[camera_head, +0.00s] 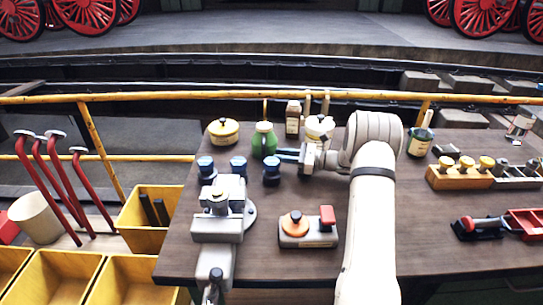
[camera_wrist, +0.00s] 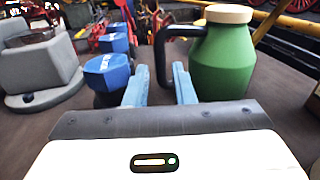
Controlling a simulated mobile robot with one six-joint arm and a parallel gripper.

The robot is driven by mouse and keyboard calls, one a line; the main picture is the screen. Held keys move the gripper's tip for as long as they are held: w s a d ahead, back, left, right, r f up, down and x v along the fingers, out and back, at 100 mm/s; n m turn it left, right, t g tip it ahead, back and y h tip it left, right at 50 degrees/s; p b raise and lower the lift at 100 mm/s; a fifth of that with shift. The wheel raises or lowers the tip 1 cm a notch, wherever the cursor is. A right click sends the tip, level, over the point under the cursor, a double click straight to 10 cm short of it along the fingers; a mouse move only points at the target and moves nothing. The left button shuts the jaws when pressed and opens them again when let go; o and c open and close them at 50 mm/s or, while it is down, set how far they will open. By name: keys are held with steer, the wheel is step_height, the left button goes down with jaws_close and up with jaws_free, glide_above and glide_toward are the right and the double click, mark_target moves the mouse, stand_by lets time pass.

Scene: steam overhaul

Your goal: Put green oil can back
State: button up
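The green oil can (camera_head: 264,141) stands upright on the brown workbench, left of my gripper. In the wrist view the can (camera_wrist: 223,62) is at upper right, with a pale lid and a dark handle (camera_wrist: 161,50) reaching to the left. My gripper (camera_head: 280,154) is low over the bench at the can's right side. In the wrist view my gripper (camera_wrist: 160,72) has its two blue fingers apart, and the lower handle shows between their tips.
Blue-topped pieces (camera_head: 271,172) stand close to my fingers. A yellow-lidded pot (camera_head: 223,131) is behind left, and a vise (camera_head: 217,226) is at front left. A dark green jar (camera_head: 420,142) is right of my arm.

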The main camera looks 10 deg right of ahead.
steer(key=v, duration=0.7)
steer(key=shift+b, duration=0.4)
steer(key=shift+s+a+r, duration=0.2)
steer(key=shift+s+r, duration=0.05)
steer(key=s+a+r+n+g+h, duration=0.45)
steer(key=s+a, duration=0.25)
steer(key=s, duration=0.2)
steer(key=s+a+r+n+g+h, duration=0.3)
steer(key=s+a+n, duration=0.3)
steer(key=s, duration=0.2)
steer(key=s+d+n+t+h, duration=0.2)
steer(key=s+n+h, duration=0.7)
steer(key=s, duration=1)
steer(key=n+t, duration=0.1)
steer(key=n, duration=0.2)
steer(key=shift+s+d+r, duration=0.4)
